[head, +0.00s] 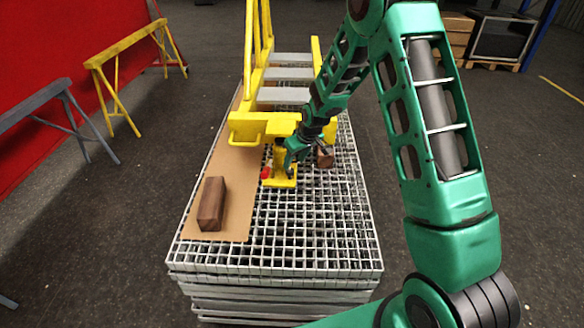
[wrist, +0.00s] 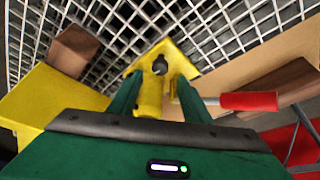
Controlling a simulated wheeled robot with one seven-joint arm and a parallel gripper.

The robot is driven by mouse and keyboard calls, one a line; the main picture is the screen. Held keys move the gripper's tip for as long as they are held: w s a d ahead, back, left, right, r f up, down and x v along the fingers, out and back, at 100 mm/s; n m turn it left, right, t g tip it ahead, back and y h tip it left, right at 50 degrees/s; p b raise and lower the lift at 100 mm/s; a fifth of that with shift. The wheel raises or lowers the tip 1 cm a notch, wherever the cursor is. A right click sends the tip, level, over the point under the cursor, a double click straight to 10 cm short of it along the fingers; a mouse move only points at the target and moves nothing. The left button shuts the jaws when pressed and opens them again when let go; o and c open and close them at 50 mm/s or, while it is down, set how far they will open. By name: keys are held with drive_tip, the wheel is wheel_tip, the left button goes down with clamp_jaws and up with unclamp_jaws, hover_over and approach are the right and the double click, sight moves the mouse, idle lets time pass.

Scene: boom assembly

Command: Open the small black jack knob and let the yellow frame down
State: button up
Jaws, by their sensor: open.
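The yellow frame (head: 262,128) sits over the near part of the grating, with its front beam above the small yellow jack (head: 281,172). The jack has a red handle (head: 265,173); in the wrist view the handle (wrist: 248,101) points right. A small dark round part, seemingly the black knob (wrist: 160,65), shows on the jack in the wrist view. My gripper (wrist: 156,82) is open, its green fingers on either side of the jack body. I cannot tell whether they touch it. In the head view my gripper (head: 293,158) partly covers the jack.
A brown wooden block (head: 212,203) lies on a cardboard sheet (head: 233,165) at the left. Another block (head: 325,157) is right of my gripper. The stacked metal grating (head: 290,240) is bare in front. Yellow and grey trestles (head: 110,70) stand left on the floor.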

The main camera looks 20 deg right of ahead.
drive_tip(key=shift+v, duration=2)
drive_tip(key=s+d+r+m+g+h, duration=0.1)
drive_tip(key=s+d+r+m, duration=0.1)
drive_tip(key=s+d+r, duration=0.7)
drive_tip(key=s+d+r+m+g+h, duration=0.1)
drive_tip(key=s+d+r+m, duration=0.35)
drive_tip(key=s, duration=0.65)
drive_tip(key=s+d+r+m+g, duration=0.1)
drive_tip(key=s+r+m, duration=0.1)
drive_tip(key=s, duration=1.1)
drive_tip(key=s+d+r+m+g, duration=0.1)
drive_tip(key=s+r, duration=0.3)
drive_tip(key=s, duration=0.9)
drive_tip(key=shift+s+d+r+m+y, duration=0.15)
drive_tip(key=shift+d+r+m+y, duration=0.15)
drive_tip(key=shift+d+m, duration=0.15)
